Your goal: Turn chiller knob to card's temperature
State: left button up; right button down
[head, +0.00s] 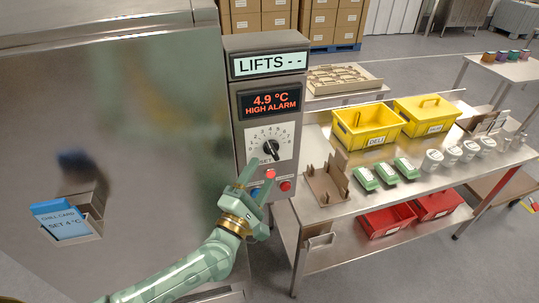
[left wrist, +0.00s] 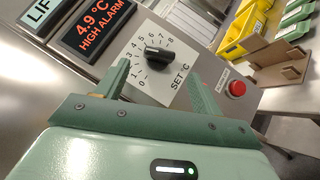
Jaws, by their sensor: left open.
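The chiller knob (head: 271,149) is black, on a white "SET °C" dial (head: 257,141) numbered from 0 to 8; I cannot tell its exact setting. It also shows in the left wrist view (left wrist: 158,54). The red display (head: 270,102) above reads 4.9 °C, HIGH ALARM. A blue card (head: 60,222) in a holder on the steel wall at left reads "CHILL CARD SET 4 °C". My left gripper (head: 254,176) is open and empty just below the dial. In the left wrist view its fingers (left wrist: 158,76) point toward the knob, one on each side, short of it. My right gripper is out of view.
A "LIFTS --" display (head: 268,64) tops the panel. The steel bench (head: 345,207) at right holds yellow bins (head: 366,126), green packs (head: 364,178) and white tubs (head: 432,160). Red bins (head: 387,222) sit below.

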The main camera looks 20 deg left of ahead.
aim_at(272, 150)
pick_arm(q)
jog(key=x, duration=0.5)
jog(key=shift+w+r, duration=0.1)
jog(key=shift+w, duration=0.3)
jog(key=c, duration=1)
jog(key=m+g+p, duration=0.1)
jog(key=p, duration=0.5)
jog(key=r+m+g+p, duration=0.1)
jog(key=m+g+p, duration=0.1)
jog(key=p, duration=0.4)
jog(key=shift+s+r, duration=0.1)
jog(key=shift+r, duration=0.1)
jog(key=shift+f+m+p, duration=0.4)
jog(key=shift+p, duration=0.3)
jog(key=o, duration=1)
